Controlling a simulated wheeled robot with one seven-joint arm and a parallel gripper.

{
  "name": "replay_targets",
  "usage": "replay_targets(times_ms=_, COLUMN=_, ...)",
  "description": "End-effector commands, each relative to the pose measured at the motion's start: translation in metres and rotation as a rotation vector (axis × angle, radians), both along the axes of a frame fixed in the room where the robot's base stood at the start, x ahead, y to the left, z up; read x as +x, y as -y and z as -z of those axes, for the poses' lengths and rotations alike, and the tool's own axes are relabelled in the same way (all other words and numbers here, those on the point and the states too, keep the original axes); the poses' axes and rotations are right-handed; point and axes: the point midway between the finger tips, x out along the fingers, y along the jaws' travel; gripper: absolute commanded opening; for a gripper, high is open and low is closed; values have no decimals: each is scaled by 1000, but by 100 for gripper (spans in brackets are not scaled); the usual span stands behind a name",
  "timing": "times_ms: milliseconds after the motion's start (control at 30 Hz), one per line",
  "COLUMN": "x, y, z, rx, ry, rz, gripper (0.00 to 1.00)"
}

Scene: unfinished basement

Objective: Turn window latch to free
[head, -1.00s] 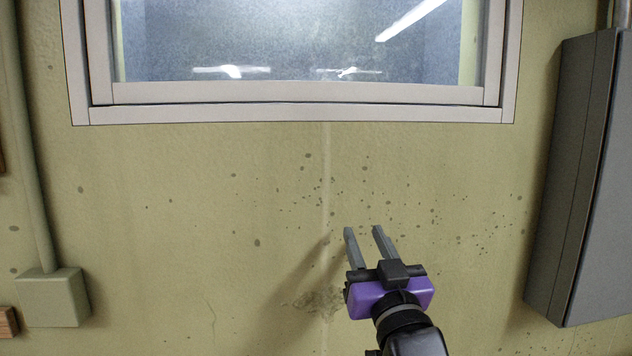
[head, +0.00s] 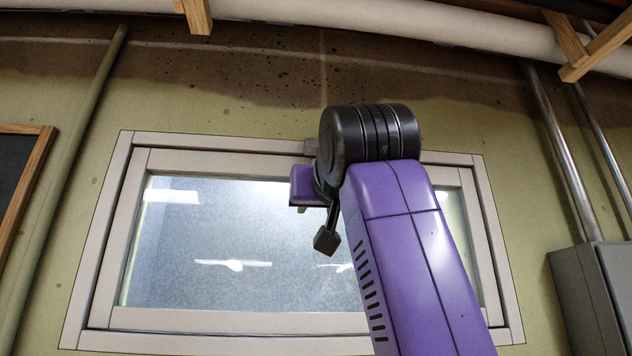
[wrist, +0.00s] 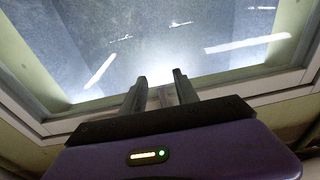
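The window (head: 240,245) is a pale frame around frosted glass, and it also shows in the wrist view (wrist: 190,50). My gripper (wrist: 160,76) is at the window's top frame bar, its two grey fingers apart. A narrow pale-brown piece (wrist: 168,97) shows between the fingers; it may be the latch, but its shape and turn are unclear. I cannot tell whether the fingers touch it. In the head view my purple gripper body shows at the top bar, left of my black wrist joint. My arm hides the right middle of the window there.
White pipe (head: 400,32) and wooden joists (head: 590,50) run overhead. A grey metal box (head: 598,290) and conduits stand at the right. A green pipe (head: 70,175) and a wood-framed board (head: 18,180) are at the left. The wall around the window is clear.

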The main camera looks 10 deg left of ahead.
Motion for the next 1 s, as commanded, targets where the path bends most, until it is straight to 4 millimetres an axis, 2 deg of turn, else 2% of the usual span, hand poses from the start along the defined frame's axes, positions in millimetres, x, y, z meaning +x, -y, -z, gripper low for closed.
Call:
replay_targets(times_ms=33, x=-10, y=2, z=-18, rx=-3, ry=-18, rz=7, gripper=36)
replay_targets(times_ms=100, x=-21, y=5, z=-32, rx=-9, ry=-48, rz=17, gripper=36)
replay_targets(times_ms=200, x=-34, y=9, z=-47, rx=-14, ry=-81, rz=29, gripper=36)
replay_targets(times_ms=367, x=-43, y=13, z=-58, rx=-18, ry=-111, rz=40, gripper=36)
replay_targets(times_ms=467, x=-37, y=12, z=-60, rx=-19, ry=-117, rz=42, gripper=36)
replay_targets(times_ms=800, x=12, y=-2, z=-61, rx=-18, ry=-118, rz=42, gripper=36)
replay_targets(times_ms=1000, x=27, y=-7, z=-60, rx=-18, ry=-114, rz=41, gripper=36)
